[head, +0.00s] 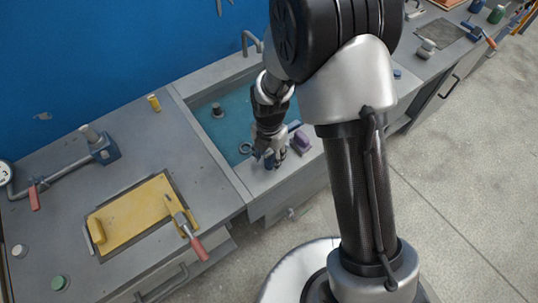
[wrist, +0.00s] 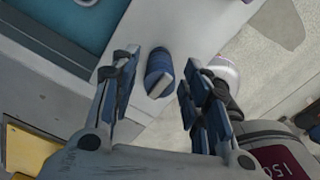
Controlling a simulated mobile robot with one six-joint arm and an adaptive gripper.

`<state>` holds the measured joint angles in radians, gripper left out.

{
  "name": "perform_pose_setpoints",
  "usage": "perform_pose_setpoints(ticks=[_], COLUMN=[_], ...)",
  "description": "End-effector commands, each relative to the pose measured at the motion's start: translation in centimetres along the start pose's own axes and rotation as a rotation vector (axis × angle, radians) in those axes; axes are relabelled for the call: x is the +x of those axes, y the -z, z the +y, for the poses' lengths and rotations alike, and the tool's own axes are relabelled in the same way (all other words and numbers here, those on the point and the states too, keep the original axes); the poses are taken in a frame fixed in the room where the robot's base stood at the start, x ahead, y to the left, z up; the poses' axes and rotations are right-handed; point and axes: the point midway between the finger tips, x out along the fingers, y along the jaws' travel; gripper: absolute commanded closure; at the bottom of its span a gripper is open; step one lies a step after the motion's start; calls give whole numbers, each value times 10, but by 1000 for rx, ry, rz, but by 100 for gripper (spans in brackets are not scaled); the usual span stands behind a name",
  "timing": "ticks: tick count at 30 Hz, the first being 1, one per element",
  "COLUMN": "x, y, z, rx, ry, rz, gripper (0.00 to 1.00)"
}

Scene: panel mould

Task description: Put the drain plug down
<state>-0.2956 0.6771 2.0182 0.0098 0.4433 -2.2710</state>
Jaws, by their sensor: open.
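The drain plug (wrist: 159,76), a short blue rounded piece, stands on the light grey ledge in the wrist view. My gripper (wrist: 163,70) is open, with one finger on each side of the plug. In the head view my gripper (head: 270,158) is low over the front ledge of the sink (head: 232,125), and the plug is mostly hidden by the fingers.
A dark upright post (head: 217,110) and a tap (head: 251,42) are at the sink. A yellow panel (head: 130,215) with clamps lies on the left bench. The ledge's front edge drops to the floor.

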Motion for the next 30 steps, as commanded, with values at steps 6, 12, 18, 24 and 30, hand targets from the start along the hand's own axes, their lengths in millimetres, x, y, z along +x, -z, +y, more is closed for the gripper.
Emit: perform_pose_setpoints(ticks=[6, 12, 18, 24, 30], x=[-48, -89, -112, -117, -151], y=[-1, -1, 0, 0, -3], z=[1, 1, 0, 0, -13], rx=[0, 0, 0, 1, 194], ry=[-5, -4, -2, -1, -33], rz=[-4, -3, -2, -1, -24], gripper=[57, 57, 57, 57, 57])
